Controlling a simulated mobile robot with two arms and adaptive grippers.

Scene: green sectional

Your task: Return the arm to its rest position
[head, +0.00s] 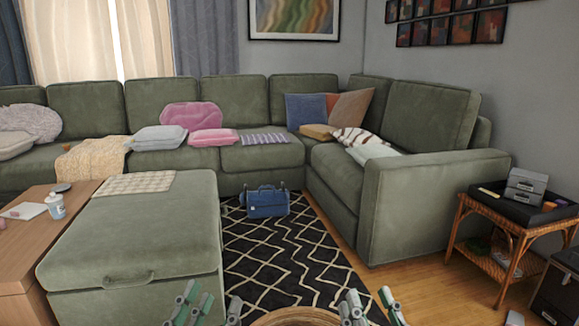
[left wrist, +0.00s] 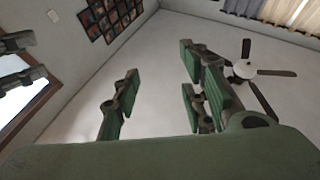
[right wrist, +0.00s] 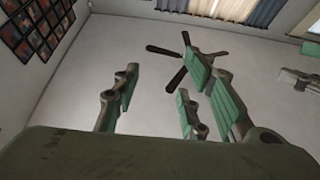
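My left gripper (head: 208,302) is at the bottom edge of the head view, beside the front right corner of the green ottoman. Its fingers stand apart and point up, with nothing between them, as the left wrist view (left wrist: 160,82) also shows. My right gripper (head: 371,303) is at the bottom edge, right of centre, over the rug and floor in the picture. Its fingers are spread and empty, seen also in the right wrist view (right wrist: 158,82). Both wrist cameras look up at the ceiling. Most of both arms is out of view.
The ottoman (head: 150,230) and a wooden table (head: 22,245) stand at left. A green sectional (head: 415,210) runs behind and right. A blue bag (head: 267,203) stands on the patterned rug (head: 285,250). A wicker side table (head: 500,235) is at right. A round brown rim (head: 300,314) shows between the grippers.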

